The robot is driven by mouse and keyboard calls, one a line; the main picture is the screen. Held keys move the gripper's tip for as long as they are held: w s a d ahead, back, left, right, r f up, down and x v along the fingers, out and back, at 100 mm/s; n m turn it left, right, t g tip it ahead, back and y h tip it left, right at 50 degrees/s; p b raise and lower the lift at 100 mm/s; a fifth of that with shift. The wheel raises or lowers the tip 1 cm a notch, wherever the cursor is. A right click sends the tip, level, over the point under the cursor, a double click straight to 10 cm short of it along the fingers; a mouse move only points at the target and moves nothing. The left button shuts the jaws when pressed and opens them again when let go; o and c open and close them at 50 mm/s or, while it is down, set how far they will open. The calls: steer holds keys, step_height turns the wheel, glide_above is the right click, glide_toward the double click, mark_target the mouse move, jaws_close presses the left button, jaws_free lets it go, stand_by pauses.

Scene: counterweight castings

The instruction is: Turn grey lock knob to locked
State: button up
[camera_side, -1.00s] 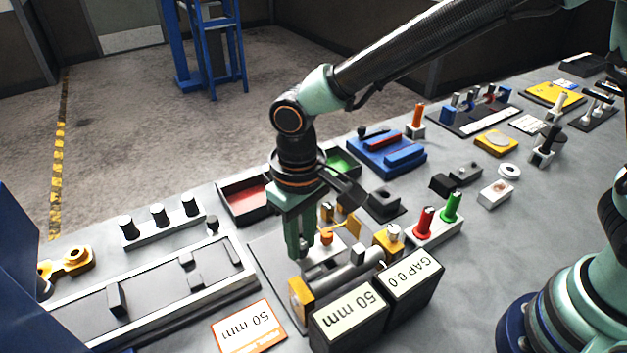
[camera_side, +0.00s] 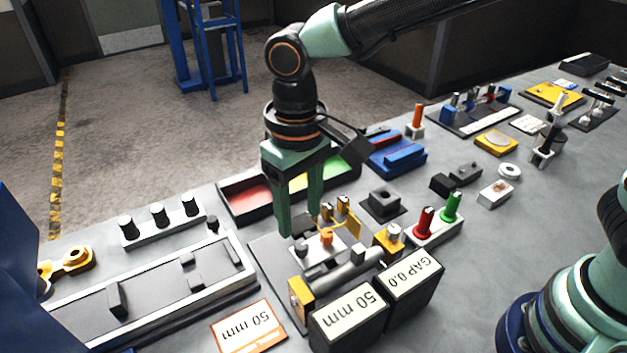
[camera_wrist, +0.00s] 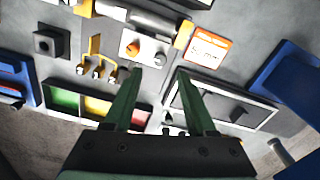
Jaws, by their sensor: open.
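A white block on the dark fixture plate carries an orange knob (camera_side: 327,237) and a small grey knob (camera_side: 302,250), which I take for the lock knob. In the wrist view the orange knob (camera_wrist: 132,47) and the grey knob (camera_wrist: 159,58) show just beyond my fingertips. My gripper (camera_side: 300,226) is open and empty, pointing down above and behind the block. In the wrist view its fingers (camera_wrist: 159,72) stand apart, with the grey knob between their tips in the picture. I cannot tell which setting the grey knob is in.
A grey cylinder (camera_side: 350,268) lies in front of the block, between yellow supports. Yellow pegs (camera_side: 342,206) stand close behind. Black blocks marked 50 mm (camera_side: 349,316) and GAP 0.0 (camera_side: 411,279) stand at the front. A red-and-green tray (camera_side: 245,203) lies behind my gripper.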

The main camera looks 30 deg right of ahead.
mark_target(303, 243)
step_height(303, 243, up, 6)
stand_by(0.5)
steer(key=s+d+r+m+t, duration=0.1)
steer(key=s+d+t, duration=0.1)
steer(key=d, duration=1.1)
steer(key=s+d+r+m+t, duration=0.1)
steer(key=s+d+t, duration=0.1)
steer(key=d, duration=1.1)
steer(key=shift+d+m+t, duration=0.4)
steer(key=shift+t, duration=0.4)
